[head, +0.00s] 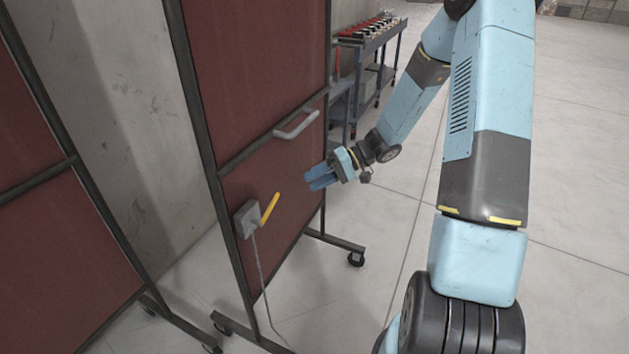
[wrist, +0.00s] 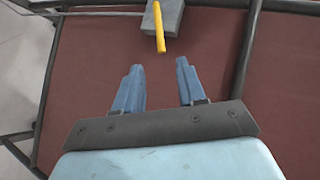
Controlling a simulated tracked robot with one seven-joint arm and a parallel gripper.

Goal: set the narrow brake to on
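A yellow lever (head: 269,208) sticks out of a grey box (head: 246,219) mounted on a dark red panel. In the head view the lever tilts up and to the right from the box. In the wrist view the yellow lever (wrist: 159,27) and the grey box (wrist: 172,12) show at the top, ahead of the fingers. My gripper (head: 310,178) is to the right of and above the lever, apart from it. In the wrist view its two blue fingers (wrist: 157,85) are spread with nothing between them. I see no label on the box.
The red panel (head: 265,65) stands in a dark frame on wheels, with a grey handle (head: 297,124) above the box. A cable (head: 261,275) hangs from the box to the floor. Another red panel (head: 60,230) is at left. A cart (head: 365,45) stands behind.

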